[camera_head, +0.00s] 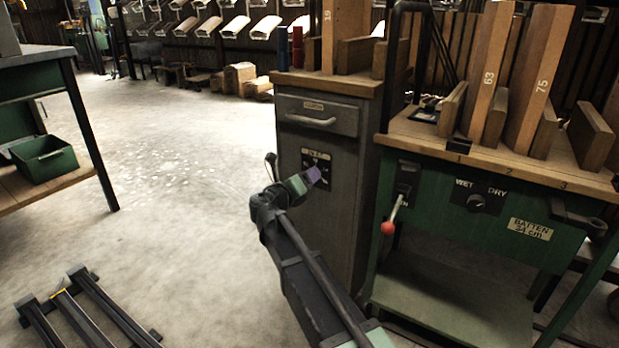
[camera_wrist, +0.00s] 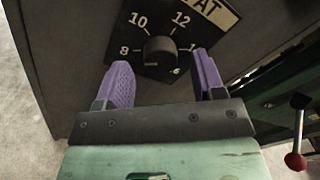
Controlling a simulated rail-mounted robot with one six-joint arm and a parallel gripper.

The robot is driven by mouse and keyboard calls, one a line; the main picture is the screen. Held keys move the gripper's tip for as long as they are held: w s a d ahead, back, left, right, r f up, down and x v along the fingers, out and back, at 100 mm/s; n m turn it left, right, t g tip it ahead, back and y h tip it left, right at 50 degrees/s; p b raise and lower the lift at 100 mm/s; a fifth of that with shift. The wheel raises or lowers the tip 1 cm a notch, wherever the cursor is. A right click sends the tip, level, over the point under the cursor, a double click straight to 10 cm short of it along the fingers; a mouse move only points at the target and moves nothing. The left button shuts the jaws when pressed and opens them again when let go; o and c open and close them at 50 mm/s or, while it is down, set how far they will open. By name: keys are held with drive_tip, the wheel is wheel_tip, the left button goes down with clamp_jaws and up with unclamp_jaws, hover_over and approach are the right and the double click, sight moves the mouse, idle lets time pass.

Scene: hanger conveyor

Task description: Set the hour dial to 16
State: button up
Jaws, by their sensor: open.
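The hour dial (camera_wrist: 160,54) is a black round knob on a black diamond-shaped plate with white numbers. In the wrist view 8, 10 and 12 are readable; a number starting with 1 is partly cut off by the right finger, and a 6 shows at lower right. I cannot tell where the knob points. My gripper (camera_wrist: 162,72) is open, with its purple fingers at the left and right of the knob, apart from it in the picture. In the head view my gripper (camera_head: 313,176) is in front of the plate (camera_head: 318,157) and hides part of it.
The plate is on the front of a grey cabinet (camera_head: 292,150), below a drawer (camera_head: 317,115). To its right, a green bench (camera_head: 430,170) carries a red-knobbed lever (camera_head: 388,227) and a WET/DRY knob (camera_head: 475,203). Open floor (camera_head: 190,200) lies to the left.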

drive_tip(key=shift+x, duration=0.8)
drive_tip(key=c, duration=0.9)
drive_tip(key=shift+c, duration=0.2)
